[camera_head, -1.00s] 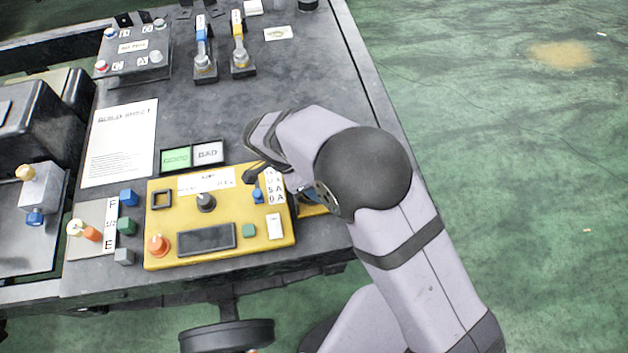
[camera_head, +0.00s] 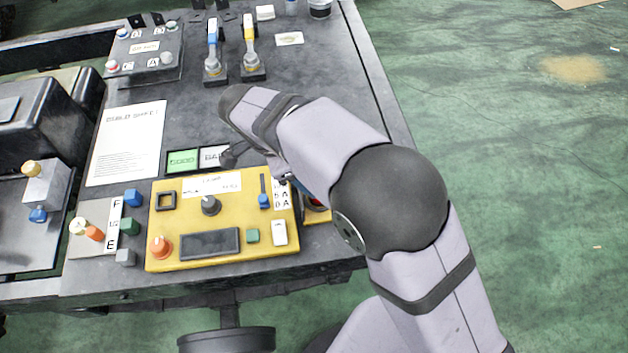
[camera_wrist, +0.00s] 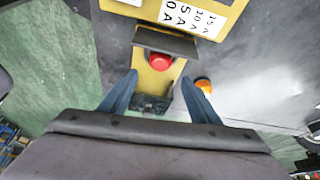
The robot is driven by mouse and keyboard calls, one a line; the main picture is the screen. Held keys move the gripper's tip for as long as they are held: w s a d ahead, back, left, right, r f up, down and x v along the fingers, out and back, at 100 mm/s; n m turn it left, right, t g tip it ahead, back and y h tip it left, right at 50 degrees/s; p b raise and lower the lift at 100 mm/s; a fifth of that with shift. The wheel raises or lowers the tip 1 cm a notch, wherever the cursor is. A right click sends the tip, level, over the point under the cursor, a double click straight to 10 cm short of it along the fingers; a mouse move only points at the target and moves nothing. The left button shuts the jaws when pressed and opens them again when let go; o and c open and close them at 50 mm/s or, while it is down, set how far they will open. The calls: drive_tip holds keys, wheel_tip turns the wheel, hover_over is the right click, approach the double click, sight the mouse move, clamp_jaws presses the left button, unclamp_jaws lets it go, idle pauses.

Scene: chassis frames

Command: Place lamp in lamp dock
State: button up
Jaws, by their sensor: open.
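Nothing is visibly held. On the yellow panel (camera_head: 195,223) there is a black square frame (camera_head: 166,200), possibly the lamp dock; I cannot tell for sure.
The panel also carries an orange knob (camera_head: 161,247), a black knob (camera_head: 210,205) and a blue slider (camera_head: 264,199). Green and pale tiles (camera_head: 183,160) lie behind it. Two upright tools (camera_head: 214,60) stand farther back. The bench's right edge is near my arm.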

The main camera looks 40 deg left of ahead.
drive_tip(key=shift+v, duration=1.4)
drive_tip(key=w+d+n+g, duration=0.2)
drive_tip(key=w+d, duration=0.3)
drive_tip(key=d, duration=0.6)
drive_tip(key=w+d+n+g, duration=0.15)
drive_tip(key=w+d, duration=0.35)
drive_tip(key=d, duration=0.7)
drive_tip(key=s+d+f+n+y, duration=0.1)
drive_tip(key=s+d, duration=0.3)
drive_tip(key=d, duration=0.5)
drive_tip(key=s+d+f+n+y, duration=0.1)
drive_tip(key=s+d+f+n, duration=0.1)
drive_tip(key=d, duration=0.8)
drive_tip(key=s+n, duration=0.1)
drive_tip(key=s, duration=0.1)
drive_tip(key=shift+s+f+y, duration=0.3)
drive_tip(key=shift+s+y, duration=0.1)
